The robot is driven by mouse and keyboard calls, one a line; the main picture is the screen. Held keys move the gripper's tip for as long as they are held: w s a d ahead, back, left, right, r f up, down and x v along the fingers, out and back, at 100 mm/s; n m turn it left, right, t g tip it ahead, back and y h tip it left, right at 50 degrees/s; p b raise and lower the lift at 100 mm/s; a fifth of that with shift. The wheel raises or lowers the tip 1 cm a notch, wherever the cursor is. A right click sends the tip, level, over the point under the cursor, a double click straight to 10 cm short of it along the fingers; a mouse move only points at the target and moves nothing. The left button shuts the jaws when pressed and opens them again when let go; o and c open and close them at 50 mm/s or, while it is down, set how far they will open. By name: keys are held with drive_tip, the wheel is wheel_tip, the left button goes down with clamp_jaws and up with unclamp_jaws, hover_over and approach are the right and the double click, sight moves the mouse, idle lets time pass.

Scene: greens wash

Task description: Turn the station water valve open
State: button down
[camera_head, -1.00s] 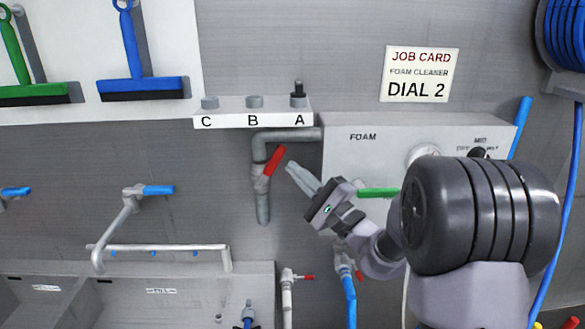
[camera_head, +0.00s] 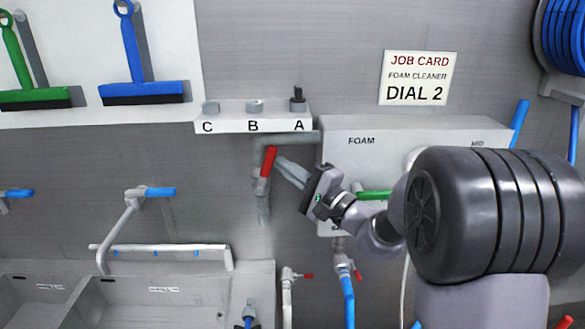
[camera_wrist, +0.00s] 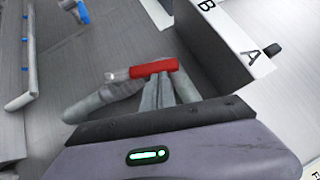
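The water valve's red lever (camera_head: 268,161) sits on a grey pipe (camera_head: 262,205) on the wall, below the shelf marked C, B, A. It stands nearly upright, its top leaning slightly right. My gripper (camera_head: 279,163) comes from the right, its fingertips against or very near the lever's right side. In the wrist view the red lever (camera_wrist: 153,68) crosses just in front of the fingertips (camera_wrist: 164,78). The fingers look closed together, with nothing seen between them. The exact contact is hard to make out.
A FOAM box (camera_head: 360,128) with a green lever (camera_head: 374,195) is right of the pipe, partly behind my arm. The shelf (camera_head: 230,126) is just above. A sink (camera_head: 170,300) with a blue-handled tap (camera_head: 158,191) lies lower left. A job card (camera_head: 418,78) reads DIAL 2.

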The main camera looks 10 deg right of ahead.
sight(268, 157)
drive_tip(key=shift+w+a+r+n+g+h, duration=0.1)
drive_tip(key=shift+a+r+n+g+h, duration=0.05)
drive_tip(key=shift+a+r+n+g, duration=0.3)
drive_tip(key=shift+w+a+r+n+g+h, duration=0.1)
drive_tip(key=shift+a+r+n+g+h, duration=0.1)
drive_tip(key=shift+a+n+g, duration=0.25)
drive_tip(key=shift+a+r, duration=0.1)
drive_tip(key=shift+a, duration=0.15)
drive_tip(key=shift+a+r, duration=0.1)
